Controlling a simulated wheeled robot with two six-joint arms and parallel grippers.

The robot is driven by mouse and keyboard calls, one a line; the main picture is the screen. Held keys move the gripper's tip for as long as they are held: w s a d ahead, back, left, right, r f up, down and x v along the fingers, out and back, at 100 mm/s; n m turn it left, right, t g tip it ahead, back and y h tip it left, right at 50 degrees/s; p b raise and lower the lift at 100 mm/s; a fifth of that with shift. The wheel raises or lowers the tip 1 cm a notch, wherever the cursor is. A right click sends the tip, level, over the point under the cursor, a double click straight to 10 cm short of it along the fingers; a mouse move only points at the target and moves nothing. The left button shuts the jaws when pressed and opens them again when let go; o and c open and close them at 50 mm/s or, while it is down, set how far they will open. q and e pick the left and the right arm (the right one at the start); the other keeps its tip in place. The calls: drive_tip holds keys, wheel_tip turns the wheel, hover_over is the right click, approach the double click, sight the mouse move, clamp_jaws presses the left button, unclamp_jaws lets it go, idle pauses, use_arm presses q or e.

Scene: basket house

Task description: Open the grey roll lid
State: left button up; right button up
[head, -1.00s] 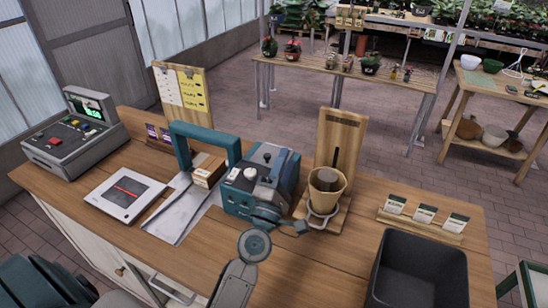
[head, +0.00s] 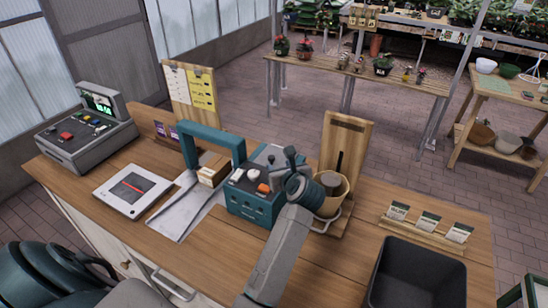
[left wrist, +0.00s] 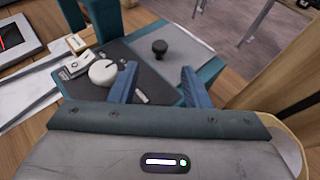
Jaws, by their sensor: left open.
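The teal machine (head: 250,207) stands mid-counter, with a white dial (left wrist: 103,72) on its dark top panel. The grey lid (left wrist: 190,55) is the flat grey panel on its top, with a black knob (left wrist: 159,47) standing on it. The lid looks shut. In the head view my gripper and wrist partly hide it. My left gripper (head: 288,157) is over the machine's right side. In the left wrist view its two blue fingers (left wrist: 159,68) are apart and empty, pointing at the lid, with the knob beyond and between their tips. My right gripper is not in view.
A wooden stand (head: 345,145) with a tan pot (head: 333,205) is close right of my gripper. A teal frame (head: 210,142) rises left of the machine. A dark bin (head: 416,272) and a seed-packet rack (head: 425,232) stand farther right. The counter front is fairly clear.

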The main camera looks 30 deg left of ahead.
sight(272, 159)
use_arm(q)
drive_tip(key=p+x, duration=0.2)
drive_tip(key=x, duration=0.4)
drive_tip(key=shift+w+a, duration=0.15)
drive_tip(key=shift+a, duration=0.05)
drive_tip(key=shift+w+a+f+p, duration=0.35)
drive_tip(key=shift+w+a+p, duration=0.05)
drive_tip(key=shift+a, duration=0.05)
drive_tip(key=shift+c, duration=0.4)
clamp_jaws()
